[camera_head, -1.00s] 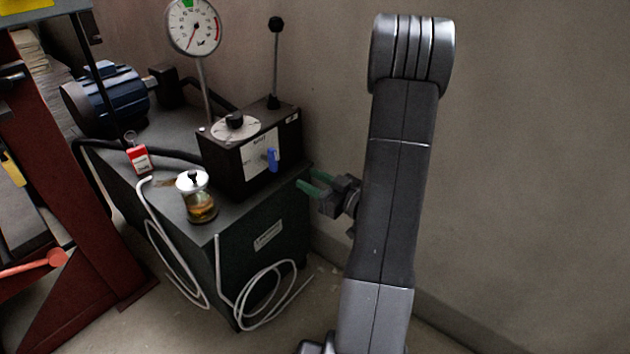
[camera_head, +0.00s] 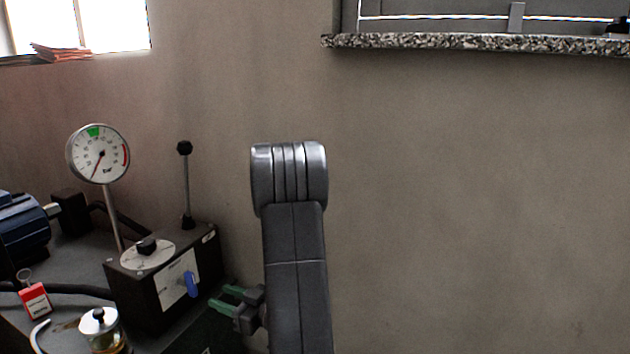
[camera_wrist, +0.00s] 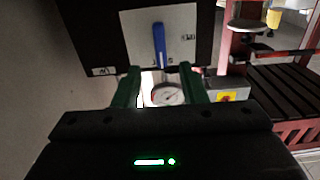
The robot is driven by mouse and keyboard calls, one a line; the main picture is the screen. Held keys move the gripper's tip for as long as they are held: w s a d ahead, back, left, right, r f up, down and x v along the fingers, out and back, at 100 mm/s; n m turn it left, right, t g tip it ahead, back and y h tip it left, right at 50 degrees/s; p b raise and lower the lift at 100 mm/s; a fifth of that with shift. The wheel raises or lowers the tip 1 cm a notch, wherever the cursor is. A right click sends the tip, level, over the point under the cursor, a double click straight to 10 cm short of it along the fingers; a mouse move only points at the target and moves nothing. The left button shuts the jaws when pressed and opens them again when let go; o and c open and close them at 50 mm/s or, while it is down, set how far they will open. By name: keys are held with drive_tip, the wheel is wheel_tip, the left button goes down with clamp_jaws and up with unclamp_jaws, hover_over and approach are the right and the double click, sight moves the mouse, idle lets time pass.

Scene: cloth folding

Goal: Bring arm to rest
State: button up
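My gripper (camera_head: 226,301) has green fingers and sits just right of a black control box (camera_head: 140,300) in the head view. In the wrist view, the two green fingers of my gripper (camera_wrist: 160,78) stand apart with nothing held between them. A blue lever (camera_wrist: 158,45) on the box's white plate shows just past the fingertips, apart from them. The same blue lever shows in the head view, left of the gripper. My grey arm stands upright in the middle of the head view and hides part of the wall.
A pressure gauge (camera_head: 98,153), a black-knobbed stick (camera_head: 186,190), a glass jar (camera_head: 103,333), a red tag (camera_head: 36,300) and a blue motor (camera_head: 22,230) stand at left. A granite ledge (camera_head: 480,42) juts out at upper right. The wall right of my arm is bare.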

sight(195, 286)
drive_tip(key=b+x, duration=0.1)
drive_tip(key=x, duration=0.9)
drive_tip(key=shift+w+a, duration=0.15)
drive_tip(key=shift+a, duration=0.1)
drive_tip(key=shift+r, duration=0.1)
drive_tip(key=shift+d, duration=0.15)
